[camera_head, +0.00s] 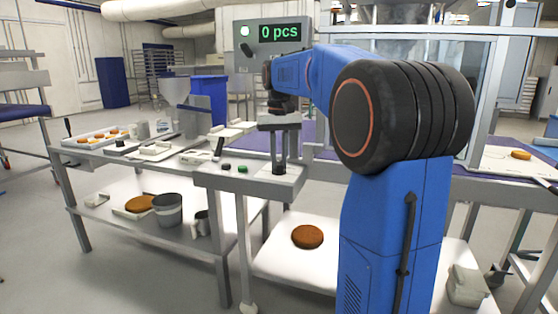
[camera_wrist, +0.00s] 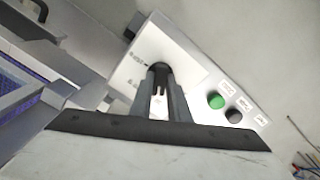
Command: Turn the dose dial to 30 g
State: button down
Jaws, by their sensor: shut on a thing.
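The dose dial (camera_wrist: 158,70) is a dark round knob on a light panel (camera_wrist: 128,68) in the wrist view. My gripper (camera_wrist: 160,88) is shut on the dial, with one finger on each side of it. In the head view my gripper (camera_head: 279,160) points straight down at the grey control box (camera_head: 225,180), over the dial (camera_head: 279,170). The small marks around the dial are too blurred to read, so its setting cannot be told. A green button (camera_wrist: 216,101) and a black button (camera_wrist: 234,116) sit beside the panel under small labels.
A blue bin (camera_head: 209,98) and a tray of orange-brown rounds (camera_head: 100,138) stand to the left. Brown rounds (camera_head: 307,237) lie on the lower shelves.

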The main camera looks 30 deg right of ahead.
aim_at(279, 163)
jog(key=c, duration=1.7)
grip_release()
jog(key=shift+r, duration=0.1)
notch_tip(279, 163, up, 7)
jog(key=shift+r, duration=0.15)
